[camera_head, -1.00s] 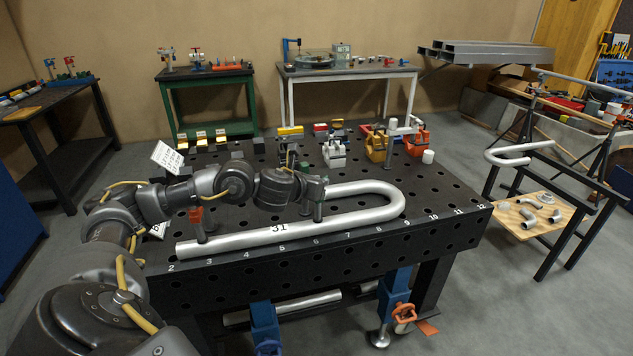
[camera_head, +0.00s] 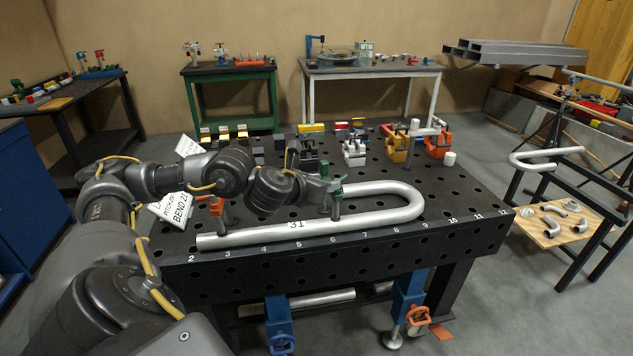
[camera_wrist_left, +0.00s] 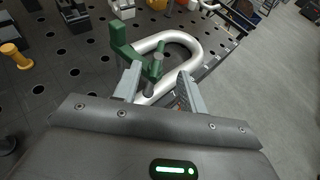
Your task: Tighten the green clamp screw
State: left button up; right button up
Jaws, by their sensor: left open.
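The green clamp (camera_head: 335,187) stands on the dark perforated table and bears on the silver U-bent tube (camera_head: 380,217) marked 31. The left wrist view shows the green clamp (camera_wrist_left: 122,42) with its upright arm and crossbar, and a grey screw (camera_wrist_left: 157,66) between my fingers. My left gripper (camera_wrist_left: 160,90) is open, its two fingers spread on either side of the screw's lower part, apart from it as far as I can tell. In the head view my left gripper (camera_head: 328,188) is beside the clamp, its fingers largely hidden. My right gripper does not show.
An orange-red clamp (camera_head: 217,206) stands at the tube's straight left end. Several fixtures, including a white one (camera_head: 354,152) and an orange one (camera_head: 397,147), line the table's back. The table's front right is clear.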

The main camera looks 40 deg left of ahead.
pick_arm(q)
jog(key=shift+v, duration=1.45)
